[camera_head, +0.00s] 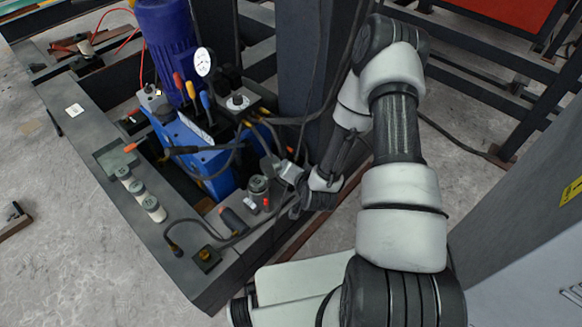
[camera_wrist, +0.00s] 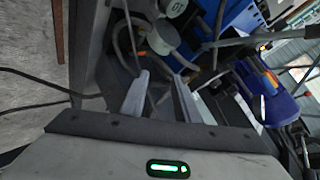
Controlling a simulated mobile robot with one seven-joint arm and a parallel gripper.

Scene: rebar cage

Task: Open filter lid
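A round grey cap (camera_head: 258,184) stands on the frame's near side, just left of my gripper in the head view. It looks like the filter lid, but I cannot tell for sure. My gripper (camera_head: 277,168) is beside and slightly above it. In the wrist view, my gripper (camera_wrist: 160,80) has two pale fingers with a clear gap between them and nothing held. A grey round cap (camera_wrist: 163,36) lies just beyond the fingertips, apart from them. A second cap with a marking (camera_wrist: 175,8) is behind it, cut by the top edge.
Several similar round caps (camera_head: 137,188) sit on the left of the dark frame (camera_head: 190,268). A blue unit (camera_head: 205,160) with a blue motor (camera_head: 168,40), a gauge (camera_head: 203,62) and coloured handles stands behind. Black hoses run close to my gripper. A dark column (camera_head: 303,70) rises behind it.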

